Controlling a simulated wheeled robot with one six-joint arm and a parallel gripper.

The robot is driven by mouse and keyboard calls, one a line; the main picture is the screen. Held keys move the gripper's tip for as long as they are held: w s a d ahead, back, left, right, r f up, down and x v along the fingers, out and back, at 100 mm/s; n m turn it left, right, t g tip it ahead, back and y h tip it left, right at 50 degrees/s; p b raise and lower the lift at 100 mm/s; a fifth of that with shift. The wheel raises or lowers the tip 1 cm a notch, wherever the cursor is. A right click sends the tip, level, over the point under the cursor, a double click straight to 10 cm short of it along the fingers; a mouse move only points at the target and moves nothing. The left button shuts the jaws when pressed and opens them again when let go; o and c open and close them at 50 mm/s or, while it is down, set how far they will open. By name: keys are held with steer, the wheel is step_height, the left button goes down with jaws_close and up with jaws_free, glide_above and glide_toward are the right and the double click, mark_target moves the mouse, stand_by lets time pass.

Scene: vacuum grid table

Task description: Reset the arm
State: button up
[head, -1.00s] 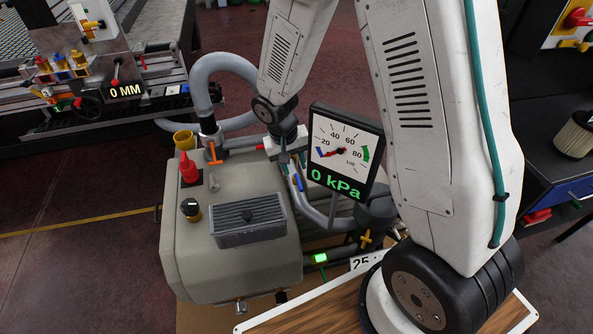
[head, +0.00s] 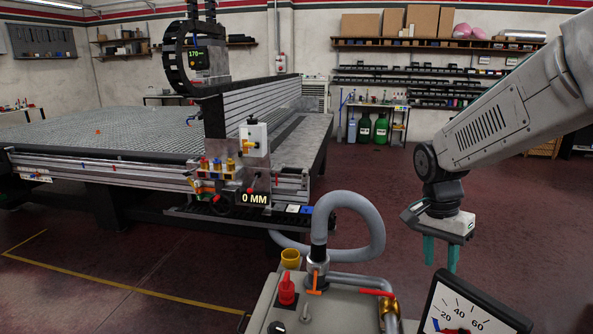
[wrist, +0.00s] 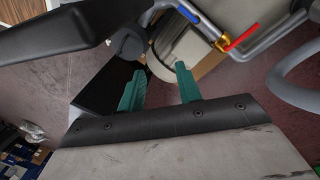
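My gripper (head: 440,253) hangs at the right in the head view, with its two teal fingers pointing down and a gap between them. It is open, and nothing shows between the fingers. It is raised above and to the right of the pump unit. In the wrist view my gripper (wrist: 158,88) also shows its teal fingers spread apart, with the pump parts and dark floor beyond. My white arm comes in from the right edge in the head view and bends down at the wrist.
The pump unit (head: 268,306) stands at the bottom, with a grey hose (head: 372,225), a red-handled valve (head: 376,293) and a pressure gauge (head: 462,312). Open floor lies at the right.

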steer(key=s+r+n, duration=0.1)
steer(key=s+r, duration=0.7)
steer(key=s+a+f+n+t+y, duration=0.1)
steer(key=s+a+n+t, duration=0.1)
steer(key=s+n, duration=0.7)
steer(key=s, duration=0.6)
steer(key=shift+s+a+n+t+y, duration=0.25)
steer(key=shift+a+n+t+y, duration=0.05)
steer(key=shift+a+n+t, duration=0.1)
steer(key=shift+d, duration=0.1)
